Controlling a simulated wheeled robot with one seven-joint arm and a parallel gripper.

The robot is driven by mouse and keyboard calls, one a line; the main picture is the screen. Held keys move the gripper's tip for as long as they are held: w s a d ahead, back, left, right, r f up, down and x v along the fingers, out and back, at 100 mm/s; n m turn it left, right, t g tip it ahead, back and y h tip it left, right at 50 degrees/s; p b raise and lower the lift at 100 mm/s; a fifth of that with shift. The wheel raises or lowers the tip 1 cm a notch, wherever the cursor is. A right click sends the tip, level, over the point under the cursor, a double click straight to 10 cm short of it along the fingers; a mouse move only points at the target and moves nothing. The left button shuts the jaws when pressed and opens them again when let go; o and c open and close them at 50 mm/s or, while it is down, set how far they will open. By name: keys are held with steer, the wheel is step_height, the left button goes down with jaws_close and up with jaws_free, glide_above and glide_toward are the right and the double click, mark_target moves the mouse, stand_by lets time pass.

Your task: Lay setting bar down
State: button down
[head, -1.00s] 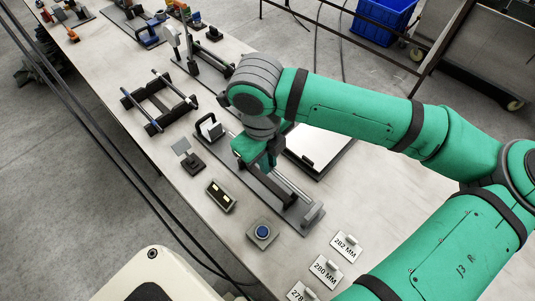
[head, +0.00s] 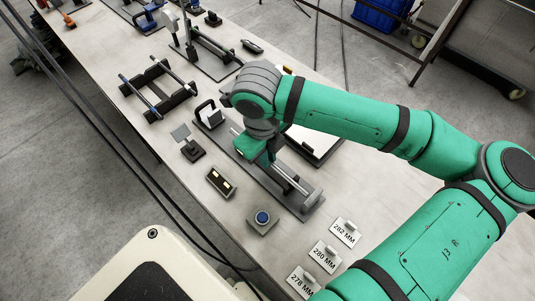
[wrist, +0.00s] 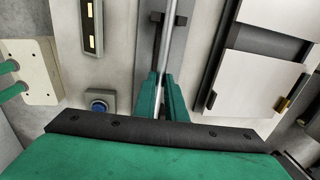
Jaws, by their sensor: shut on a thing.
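The setting bar is a slim silver rod (wrist: 170,40) in the wrist view, running away from between my fingers. My gripper (wrist: 162,88) has its two green fingers closed around it. In the head view, my gripper (head: 265,162) is low over a long dark fixture (head: 310,202). Bright bar-like metal (head: 288,179) shows along the fixture on the near side of the fingers. My gripper hides the middle of the fixture. I cannot tell whether the bar touches the fixture or is held just above it.
Close by are a two-light box (head: 220,182), a blue button (head: 262,217), a small stand (head: 192,150) and a pale flat panel (head: 318,145). Length signs (head: 345,232) stand at the near right. A dark rack with rods (head: 158,90) sits farther back.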

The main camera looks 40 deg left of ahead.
steer(key=c, duration=1.7)
jaws_free()
steer(key=shift+r, duration=0.1)
steer(key=r, duration=0.7)
steer(key=s+r, duration=0.1)
steer(key=r, duration=0.2)
steer(key=shift+a+r, duration=0.1)
steer(key=shift+r, duration=0.15)
